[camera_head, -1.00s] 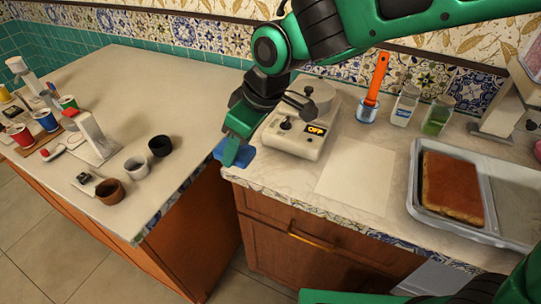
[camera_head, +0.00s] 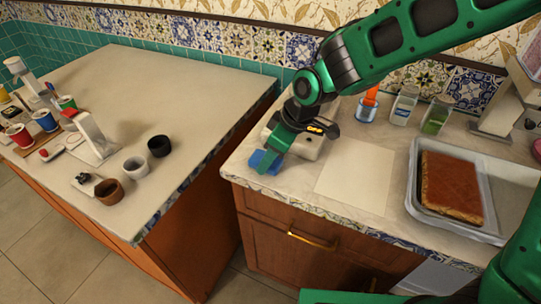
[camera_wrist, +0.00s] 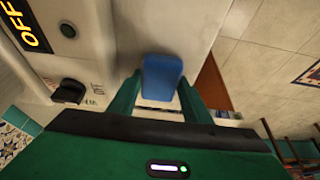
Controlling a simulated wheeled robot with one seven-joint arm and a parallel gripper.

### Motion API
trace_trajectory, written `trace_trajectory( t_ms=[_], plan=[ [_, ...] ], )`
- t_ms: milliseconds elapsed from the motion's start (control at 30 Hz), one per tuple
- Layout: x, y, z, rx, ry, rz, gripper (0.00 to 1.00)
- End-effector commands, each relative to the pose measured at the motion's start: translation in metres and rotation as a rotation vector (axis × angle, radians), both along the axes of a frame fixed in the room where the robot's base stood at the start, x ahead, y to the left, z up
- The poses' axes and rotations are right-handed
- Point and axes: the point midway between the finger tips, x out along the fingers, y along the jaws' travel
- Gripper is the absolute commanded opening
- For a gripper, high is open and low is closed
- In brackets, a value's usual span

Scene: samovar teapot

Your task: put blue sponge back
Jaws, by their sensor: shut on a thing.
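The blue sponge (camera_head: 264,161) is at the front left of the right-hand counter, in front of the white appliance. It also shows in the wrist view (camera_wrist: 162,77), between the two green fingers. My gripper (camera_head: 270,164) is shut on the sponge. In the wrist view my gripper (camera_wrist: 161,98) has one finger on each side of it. I cannot tell whether the sponge touches the counter or is held just above it.
The white appliance (camera_head: 308,147) with an OFF display is right beside my gripper, partly hidden by my arm. A pale square sheet (camera_head: 355,170) lies to the right. A grey tray (camera_head: 418,205) holds a brown cake. A gap separates the left counter (camera_head: 150,90).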

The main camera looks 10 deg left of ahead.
Motion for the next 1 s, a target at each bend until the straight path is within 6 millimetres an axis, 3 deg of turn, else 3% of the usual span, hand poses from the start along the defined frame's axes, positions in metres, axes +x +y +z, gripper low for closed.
trace_trajectory(
  t_ms=[333, 367, 400, 433, 767, 1000],
  plan=[
    [0.0, 0.0, -0.003, -0.001, 0.0, 0.0, 0.23],
    [0.0, 0.0, -0.002, 0.0, 0.0, 0.0, 0.52],
    [0.0, 0.0, -0.002, 0.0, 0.0, 0.0, 0.61],
    [0.0, 0.0, -0.002, 0.0, 0.0, 0.0, 0.63],
    [0.001, -0.001, 0.0, 0.0, -0.002, -0.002, 0.63],
    [-0.002, -0.012, 0.028, 0.002, -0.004, -0.003, 0.63]
  ],
)
